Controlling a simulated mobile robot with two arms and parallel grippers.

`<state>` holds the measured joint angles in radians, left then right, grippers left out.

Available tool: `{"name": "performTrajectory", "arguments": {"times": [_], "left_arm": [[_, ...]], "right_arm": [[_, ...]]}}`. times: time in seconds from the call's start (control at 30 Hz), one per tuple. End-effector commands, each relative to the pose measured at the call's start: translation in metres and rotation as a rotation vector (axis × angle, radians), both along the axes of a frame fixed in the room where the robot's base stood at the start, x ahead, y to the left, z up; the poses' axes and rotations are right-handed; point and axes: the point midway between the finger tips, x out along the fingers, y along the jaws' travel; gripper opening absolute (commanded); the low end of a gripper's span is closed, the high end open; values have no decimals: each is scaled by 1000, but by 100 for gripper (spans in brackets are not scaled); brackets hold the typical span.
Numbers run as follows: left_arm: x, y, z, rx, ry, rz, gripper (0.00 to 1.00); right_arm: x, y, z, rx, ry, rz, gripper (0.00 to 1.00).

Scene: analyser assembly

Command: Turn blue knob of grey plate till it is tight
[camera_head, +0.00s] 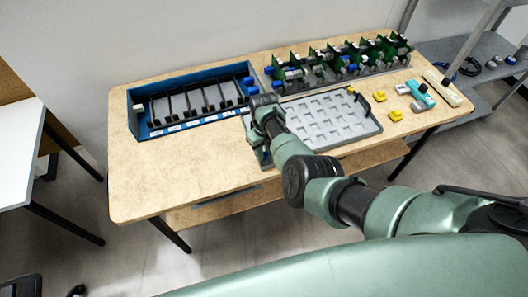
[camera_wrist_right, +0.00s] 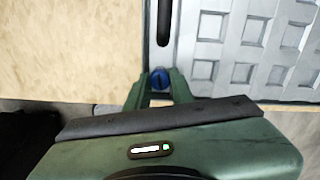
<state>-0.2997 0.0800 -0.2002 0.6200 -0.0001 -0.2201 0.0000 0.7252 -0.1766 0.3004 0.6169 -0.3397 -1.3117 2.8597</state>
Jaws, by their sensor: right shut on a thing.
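The grey plate (camera_head: 322,124) lies on the wooden table and has rows of square pockets. In the right wrist view the plate (camera_wrist_right: 225,50) fills the upper right. The blue knob (camera_wrist_right: 160,80) sits at the plate's near left corner, between the two green fingers. My right gripper (camera_wrist_right: 158,88) is shut on the knob. In the head view the right gripper (camera_head: 264,108) is at the plate's left side, and my arm hides the knob there. My left gripper is not in view.
A blue rack (camera_head: 148,100) with dark slots stands left of the plate. Green boards (camera_head: 340,58) stand in a row behind it. Yellow parts (camera_head: 395,115) and a teal bottle (camera_head: 422,92) lie to the right. The table's front left (camera_head: 180,180) is clear.

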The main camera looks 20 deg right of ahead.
Motion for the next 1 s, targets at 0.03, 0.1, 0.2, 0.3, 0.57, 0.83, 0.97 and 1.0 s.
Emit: {"name": "performTrajectory", "arguments": {"times": [0.03,0.1,0.2,0.3,0.57,0.83,0.97,1.0], "left_arm": [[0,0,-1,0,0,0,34],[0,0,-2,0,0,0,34],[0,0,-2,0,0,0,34],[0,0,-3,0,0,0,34],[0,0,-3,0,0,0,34],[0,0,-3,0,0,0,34],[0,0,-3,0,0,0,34],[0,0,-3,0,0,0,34]], "right_arm": [[2,-2,2,-3,-4,-26,0],[2,-2,2,-3,-4,-57,0],[2,-2,2,-4,-3,-90,0],[2,-2,2,-4,-3,-112,0],[2,-2,3,-5,-3,-130,0],[2,-2,3,-5,-4,-128,25],[2,-2,2,-4,-4,-128,45],[2,-2,2,-3,-3,-128,45]]}}
